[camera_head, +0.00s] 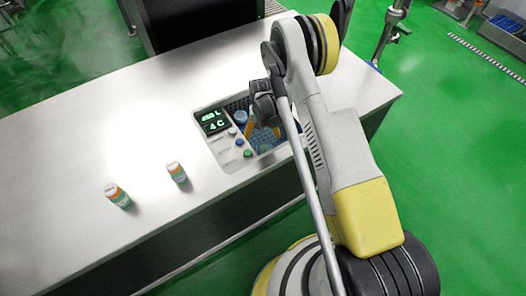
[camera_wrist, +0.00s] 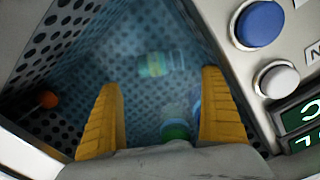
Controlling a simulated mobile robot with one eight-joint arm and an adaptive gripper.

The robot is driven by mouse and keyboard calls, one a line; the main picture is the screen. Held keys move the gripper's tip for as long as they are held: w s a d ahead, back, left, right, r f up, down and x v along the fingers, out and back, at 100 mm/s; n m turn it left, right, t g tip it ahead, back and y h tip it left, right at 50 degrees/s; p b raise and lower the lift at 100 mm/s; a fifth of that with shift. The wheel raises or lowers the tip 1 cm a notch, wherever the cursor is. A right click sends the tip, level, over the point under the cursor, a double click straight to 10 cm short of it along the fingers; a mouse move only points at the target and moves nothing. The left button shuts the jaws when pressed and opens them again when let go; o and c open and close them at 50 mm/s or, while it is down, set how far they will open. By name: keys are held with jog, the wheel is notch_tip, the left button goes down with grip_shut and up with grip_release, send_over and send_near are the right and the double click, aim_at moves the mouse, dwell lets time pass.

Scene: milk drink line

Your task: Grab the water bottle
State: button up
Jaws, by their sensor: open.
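My gripper (camera_wrist: 160,80) is open, its two yellow fingers pointing down into a recessed, perforated basin; in the head view my gripper (camera_head: 262,130) is over this basin, partly hidden by my arm. In the wrist view a clear bottle (camera_wrist: 176,122) with a green end shows between the fingers, nearer the right one. Its lower part is hidden by the gripper body. I cannot tell whether a finger touches either bottle.
The basin's perforated wall (camera_wrist: 85,40) is close on the left. A control panel (camera_head: 222,135) with buttons and a green display borders it. Two small orange-and-green bottles (camera_head: 118,196) (camera_head: 176,172) stand on the white counter (camera_head: 60,165), which is otherwise mostly clear.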

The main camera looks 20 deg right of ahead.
aim_at(262, 147)
notch_tip(262, 147, down, 11)
jog(key=b, duration=0.4)
jog(key=shift+f, duration=0.1)
jog(key=c, duration=1.1)
jog(key=shift+c, duration=0.2)
